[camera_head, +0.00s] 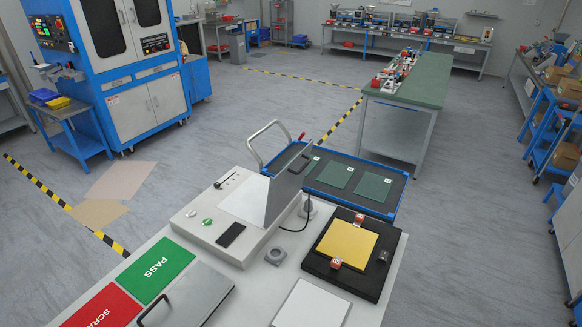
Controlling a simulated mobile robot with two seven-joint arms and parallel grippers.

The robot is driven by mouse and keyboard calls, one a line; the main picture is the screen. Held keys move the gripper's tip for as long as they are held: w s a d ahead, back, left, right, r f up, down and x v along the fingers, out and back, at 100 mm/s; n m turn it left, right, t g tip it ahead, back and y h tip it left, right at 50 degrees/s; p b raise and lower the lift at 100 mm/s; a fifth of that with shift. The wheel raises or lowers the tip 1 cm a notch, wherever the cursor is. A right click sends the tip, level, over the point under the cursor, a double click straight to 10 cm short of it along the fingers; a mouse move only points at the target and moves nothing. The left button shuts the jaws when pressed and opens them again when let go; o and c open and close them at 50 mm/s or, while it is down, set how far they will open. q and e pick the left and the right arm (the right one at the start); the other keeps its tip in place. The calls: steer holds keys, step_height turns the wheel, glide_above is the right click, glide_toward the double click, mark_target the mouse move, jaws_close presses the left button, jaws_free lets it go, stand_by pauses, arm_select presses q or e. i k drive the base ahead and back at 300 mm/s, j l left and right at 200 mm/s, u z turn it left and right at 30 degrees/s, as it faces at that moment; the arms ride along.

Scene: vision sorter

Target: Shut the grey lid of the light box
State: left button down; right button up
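The light box (200,229) is a low white case near the middle of the work table. Its grey lid (286,196) stands open, roughly upright, along the right side of the box. A dark handle-like strip shows near the lid's top edge. A pale panel (240,201) lies uncovered on the box top, left of the lid. Green buttons and a black rectangular piece (231,235) sit on the box's front part. Neither of my grippers is in view.
A green PASS mat (155,270), red SCRAP mat (103,309) and grey handled panel (190,299) lie at front left. A black fixture with a yellow plate (346,243) stands right. A grey ring block (276,256) sits between. A blue-edged tray (323,194) lies behind.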

mark_target(285, 187)
steer(key=i+l, duration=0.15)
steer(key=i, duration=0.35)
steer(key=i+l+u, duration=0.1)
steer(key=i, duration=0.35)
steer(key=i+l, duration=0.25)
steer(key=i, duration=0.25)
steer(key=i+l+u, duration=0.1)
steer(key=i, duration=0.35)
steer(key=l, duration=0.1)
